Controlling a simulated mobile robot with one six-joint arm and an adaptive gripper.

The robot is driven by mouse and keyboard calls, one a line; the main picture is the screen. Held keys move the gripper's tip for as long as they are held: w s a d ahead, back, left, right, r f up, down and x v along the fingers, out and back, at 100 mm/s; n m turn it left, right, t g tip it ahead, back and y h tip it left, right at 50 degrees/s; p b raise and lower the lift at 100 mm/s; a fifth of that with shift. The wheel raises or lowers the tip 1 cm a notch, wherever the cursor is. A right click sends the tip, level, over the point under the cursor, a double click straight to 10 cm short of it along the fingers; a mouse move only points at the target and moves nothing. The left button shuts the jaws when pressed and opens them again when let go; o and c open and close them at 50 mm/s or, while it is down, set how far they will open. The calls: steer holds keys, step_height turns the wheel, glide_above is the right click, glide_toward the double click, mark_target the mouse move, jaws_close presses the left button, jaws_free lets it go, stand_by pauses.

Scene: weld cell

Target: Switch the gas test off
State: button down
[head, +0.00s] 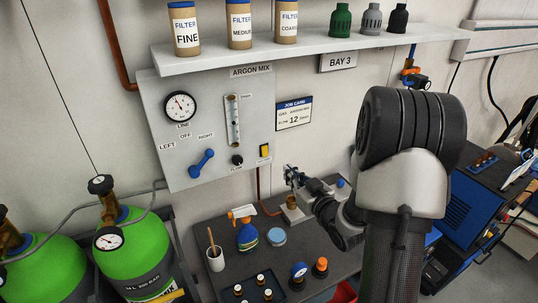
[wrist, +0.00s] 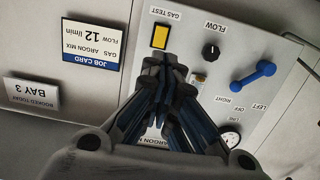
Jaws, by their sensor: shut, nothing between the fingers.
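The gas test switch (head: 264,151) is a small yellow rocker in a dark frame at the lower right of the grey argon mix panel (head: 215,100). Which way the rocker is tipped is too small to tell. My gripper (head: 291,173) is shut and empty, to the right of and a little below the switch in the head view. In the wrist view my gripper (wrist: 166,66) points at the panel; whether it touches the panel cannot be told.
A black flow knob (head: 237,160) and a blue selector lever (head: 202,163) sit left of the switch. The flow tube (head: 233,120) and gauge (head: 180,107) are higher. A job card (head: 293,113) hangs to the right. A bench (head: 220,284) with bottles and tools stands below.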

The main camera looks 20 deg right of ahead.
mark_target(265, 151)
steer(key=w, duration=0.4)
steer(key=w+f, duration=0.1)
steer(key=w, duration=0.9)
steer(key=shift+a+f, duration=0.25)
steer(key=shift+f, duration=0.1)
steer(key=shift+f+b, duration=0.15)
steer(key=shift+b, duration=0.2)
